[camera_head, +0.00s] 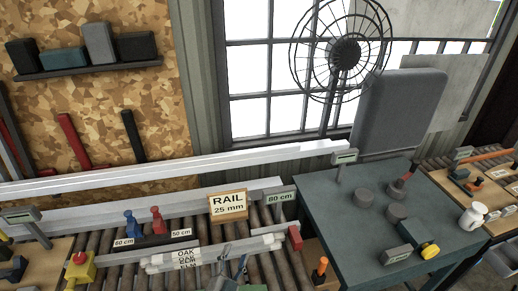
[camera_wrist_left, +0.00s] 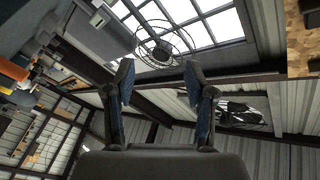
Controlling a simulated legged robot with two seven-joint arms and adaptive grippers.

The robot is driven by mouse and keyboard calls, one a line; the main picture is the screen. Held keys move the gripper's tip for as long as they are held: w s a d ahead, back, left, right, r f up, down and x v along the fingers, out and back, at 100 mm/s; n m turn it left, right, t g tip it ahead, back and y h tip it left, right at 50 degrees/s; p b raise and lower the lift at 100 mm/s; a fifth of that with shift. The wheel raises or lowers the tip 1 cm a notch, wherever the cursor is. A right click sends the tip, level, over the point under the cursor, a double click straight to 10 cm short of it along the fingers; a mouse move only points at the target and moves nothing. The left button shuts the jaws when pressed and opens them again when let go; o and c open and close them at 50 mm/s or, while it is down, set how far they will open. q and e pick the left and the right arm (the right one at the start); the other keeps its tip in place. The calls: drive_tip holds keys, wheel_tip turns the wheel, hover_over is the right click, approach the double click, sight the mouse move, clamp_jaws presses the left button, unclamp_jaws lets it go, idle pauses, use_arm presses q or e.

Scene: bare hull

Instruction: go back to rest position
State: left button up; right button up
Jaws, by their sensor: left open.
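My left gripper (camera_head: 234,255) shows at the bottom middle of the head view, in front of the roller conveyor. In the left wrist view its two dark fingers with blue pads (camera_wrist_left: 160,82) stand apart, with nothing between them. That wrist view looks toward the window and the metal walls, so the gripper holds nothing. My right gripper does not show in either view.
A bundle of pale rods labelled OAK (camera_head: 190,260) lies close to my left gripper. A RAIL 25 mm sign (camera_head: 228,205) stands behind it. A long white rail (camera_head: 180,165) crosses the back. A blue-grey table (camera_head: 365,235) with dark discs is at right.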

use_arm(q)
drive_tip(key=s+a+f+n+g+y, duration=0.3)
drive_tip(key=s+a+f+g, duration=0.15)
drive_tip(key=f, duration=0.35)
drive_tip(key=s+a+f+n+g+y, duration=0.25)
drive_tip(key=s+a+f+n, duration=0.2)
drive_tip(key=f, duration=0.35)
drive_tip(key=s+a+f+n+g, duration=0.1)
drive_tip(key=s+a+f+g, duration=0.1)
drive_tip(key=s+f+g, duration=0.35)
drive_tip(key=s+a+f+n+g, duration=0.1)
drive_tip(key=s+a+f+g, duration=0.1)
drive_tip(key=s, duration=0.7)
wheel_tip(320, 180, down, 25)
drive_tip(key=s+g, duration=0.2)
drive_tip(key=s+a+f, duration=0.1)
drive_tip(key=s+f, duration=0.7)
drive_tip(key=s, duration=0.1)
drive_tip(key=s+a+f, duration=0.2)
drive_tip(key=s+f, duration=0.7)
drive_tip(key=shift+a+f+m+g, duration=0.25)
drive_tip(key=shift+m+g, duration=0.1)
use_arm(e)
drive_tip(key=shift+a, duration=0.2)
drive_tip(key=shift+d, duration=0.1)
